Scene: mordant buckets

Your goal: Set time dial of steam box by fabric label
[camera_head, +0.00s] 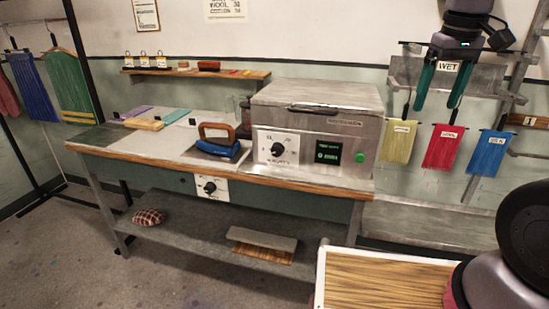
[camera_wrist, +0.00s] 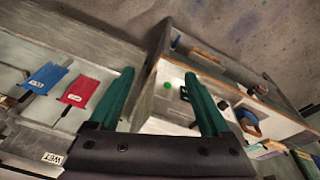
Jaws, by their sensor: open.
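The steam box (camera_head: 316,125) is a grey metal box with a lid, standing at the right end of the workbench. Its white front plate carries a black time dial (camera_head: 278,149), with a dark green-lit display and a green button to the right. The dial's exact setting is too small to read. Fabric labels hang on the wall: yellow (camera_head: 399,141), red (camera_head: 443,147) and blue (camera_head: 488,152), each with small writing. My gripper (camera_head: 442,85) has green fingers spread apart and empty, in front of the wall above the hanging cloths. In the wrist view my gripper (camera_wrist: 163,98) points toward the steam box.
A blue iron (camera_head: 217,146) stands left of the steam box. A lower dial (camera_head: 209,187) sits on the bench front. Coloured cloths lie on the bench's left. A wooden-topped tray (camera_head: 385,280) is at the front right. A shelf (camera_head: 190,72) hangs above the bench.

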